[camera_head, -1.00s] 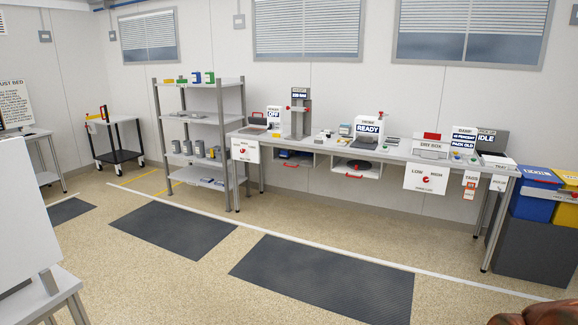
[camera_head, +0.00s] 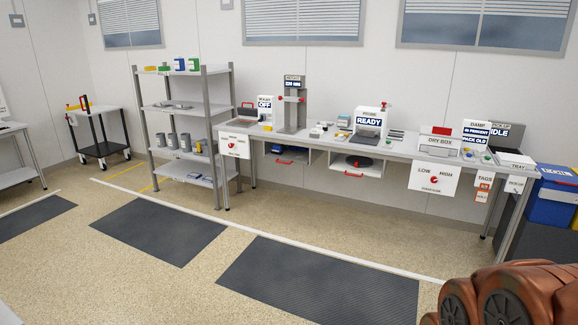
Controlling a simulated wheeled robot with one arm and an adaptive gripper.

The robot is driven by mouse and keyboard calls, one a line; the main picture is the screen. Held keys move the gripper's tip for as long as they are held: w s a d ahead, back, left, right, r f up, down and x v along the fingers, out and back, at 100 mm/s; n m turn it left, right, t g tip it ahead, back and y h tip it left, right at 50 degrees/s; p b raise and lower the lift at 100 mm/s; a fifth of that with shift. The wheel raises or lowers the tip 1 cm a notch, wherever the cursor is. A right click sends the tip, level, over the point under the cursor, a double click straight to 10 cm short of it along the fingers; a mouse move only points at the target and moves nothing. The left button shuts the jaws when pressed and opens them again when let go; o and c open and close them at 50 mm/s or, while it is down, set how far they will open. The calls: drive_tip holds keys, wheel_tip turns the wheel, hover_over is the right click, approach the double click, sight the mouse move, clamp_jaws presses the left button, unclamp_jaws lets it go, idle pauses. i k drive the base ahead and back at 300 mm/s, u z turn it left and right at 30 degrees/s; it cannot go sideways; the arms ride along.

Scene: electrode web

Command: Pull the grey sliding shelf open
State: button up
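Under the long bench (camera_head: 400,152) two shelf bays show, each with a red handle at its front. The left shelf (camera_head: 300,158) holds something blue, with its red handle (camera_head: 284,162) low at the front. The right shelf (camera_head: 338,168) holds a dark round thing, with its red handle (camera_head: 354,175) in front. Both look pushed in under the bench; I cannot tell which is the grey sliding shelf. My copper-coloured arm fills the lower right corner of the head view, well in front of the bench. My gripper is not in view.
A grey rack (camera_head: 208,120) with several shelves stands left of the bench. A cart (camera_head: 99,125) is farther left. Dark mats (camera_head: 320,283) lie flat on the floor, and the floor before the bench is otherwise clear. Blue bins (camera_head: 552,203) stand at the right.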

sight(290, 155)
drive_tip(key=u, duration=0.25)
drive_tip(key=i, duration=2)
drive_tip(key=u, duration=0.4)
drive_tip(key=i, duration=2.7)
drive_tip(key=z, duration=0.05)
